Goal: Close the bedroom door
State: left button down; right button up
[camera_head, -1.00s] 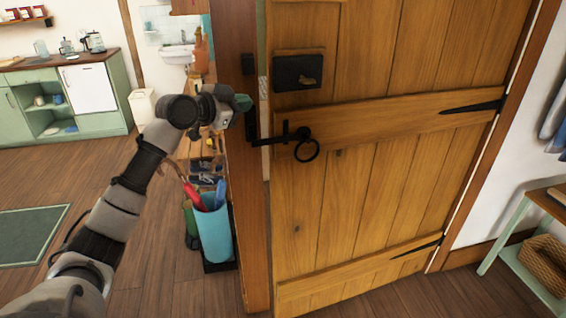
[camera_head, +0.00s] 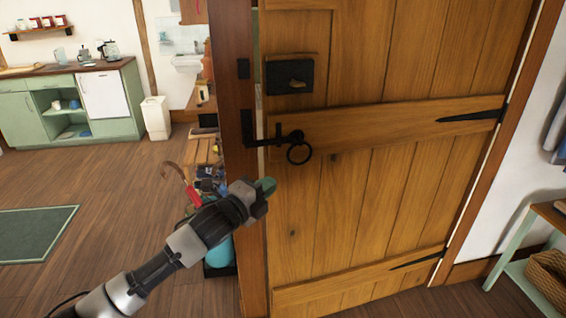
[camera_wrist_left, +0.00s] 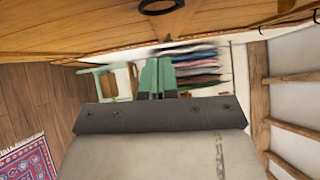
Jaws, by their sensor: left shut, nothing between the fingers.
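The bedroom door (camera_head: 350,190) is brown planks with black strap hinges on its right side. Its left edge lies close beside the wooden door post (camera_head: 232,90), with a thin pale strip between them higher up. I cannot tell whether it is fully shut. A black ring handle (camera_head: 298,153) and latch bar reach toward the post, below a black lock plate (camera_head: 290,75). My left gripper (camera_head: 266,186) is shut and empty, below the latch, in front of the door's left edge. Its green fingers (camera_wrist_left: 157,77) are together in the wrist view, with the ring handle (camera_wrist_left: 160,6) at the top. My right gripper is not in view.
Left of the post, a blue bin (camera_head: 219,252) is partly hidden by my arm. Beyond are green kitchen cabinets (camera_head: 30,118), a green mat (camera_head: 35,235) and open wooden floor. A green-legged bench (camera_head: 515,250) with a basket stands right of the door.

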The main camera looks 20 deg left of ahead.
pick_arm(q)
jog(key=w+p, duration=0.1)
jog(key=w, duration=0.9)
jog(key=shift+r+p, duration=0.3)
jog(key=shift+r, duration=0.05)
jog(key=shift+w+a, duration=0.1)
